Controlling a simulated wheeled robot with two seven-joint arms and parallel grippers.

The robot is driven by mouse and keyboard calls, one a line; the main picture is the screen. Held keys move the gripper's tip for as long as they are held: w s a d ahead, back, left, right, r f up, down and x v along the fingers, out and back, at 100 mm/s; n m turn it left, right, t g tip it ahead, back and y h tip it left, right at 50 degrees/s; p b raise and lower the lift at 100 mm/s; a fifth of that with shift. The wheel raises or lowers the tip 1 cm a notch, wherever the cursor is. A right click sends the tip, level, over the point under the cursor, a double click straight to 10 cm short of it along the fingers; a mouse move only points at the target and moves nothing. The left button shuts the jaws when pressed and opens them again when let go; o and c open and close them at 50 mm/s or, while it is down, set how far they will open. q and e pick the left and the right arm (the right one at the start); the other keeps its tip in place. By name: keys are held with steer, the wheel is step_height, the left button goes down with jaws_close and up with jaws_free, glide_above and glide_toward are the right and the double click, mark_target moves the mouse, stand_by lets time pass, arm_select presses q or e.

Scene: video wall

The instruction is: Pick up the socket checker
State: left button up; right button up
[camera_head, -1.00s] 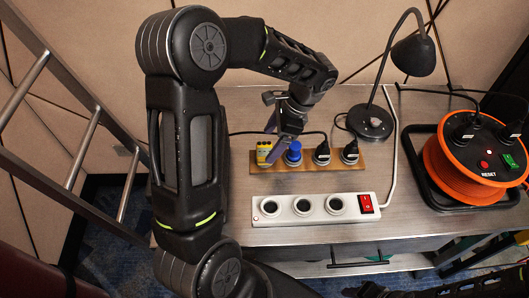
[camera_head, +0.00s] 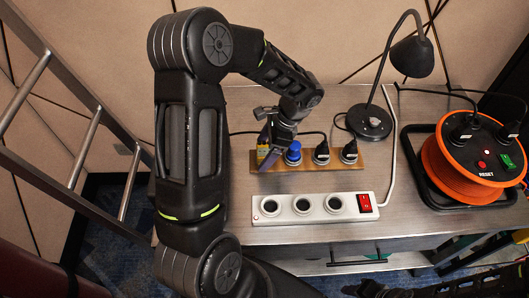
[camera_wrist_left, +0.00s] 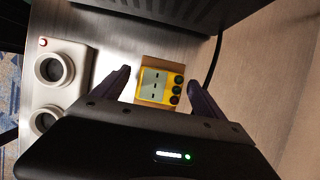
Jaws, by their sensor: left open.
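The socket checker (camera_head: 261,151) is a small yellow device at the left end of a wooden strip on the desk. In the head view my left gripper partly hides it. In the left wrist view the checker (camera_wrist_left: 154,81) shows a pale panel and several dark round lights. My left gripper (camera_wrist_left: 158,78) is open, with one finger on each side of the checker and visible gaps between. In the head view the left gripper (camera_head: 268,148) points down over the checker. Dark parts of my right arm show at the bottom right, where its jaws cannot be made out.
A blue plug (camera_head: 293,154) stands close to the right of the checker, with two black plugs beyond. A white power strip (camera_head: 315,208) lies in front. A black lamp (camera_head: 370,124) and an orange cable reel (camera_head: 460,175) stand to the right.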

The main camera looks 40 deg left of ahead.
mark_target(265, 149)
arm_select(q)
steer(key=shift+c, duration=0.3)
steer(key=c, duration=1.6)
step_height(265, 149, up, 10)
steer(key=shift+r+b, duration=0.1)
steer(key=shift+b, duration=0.35)
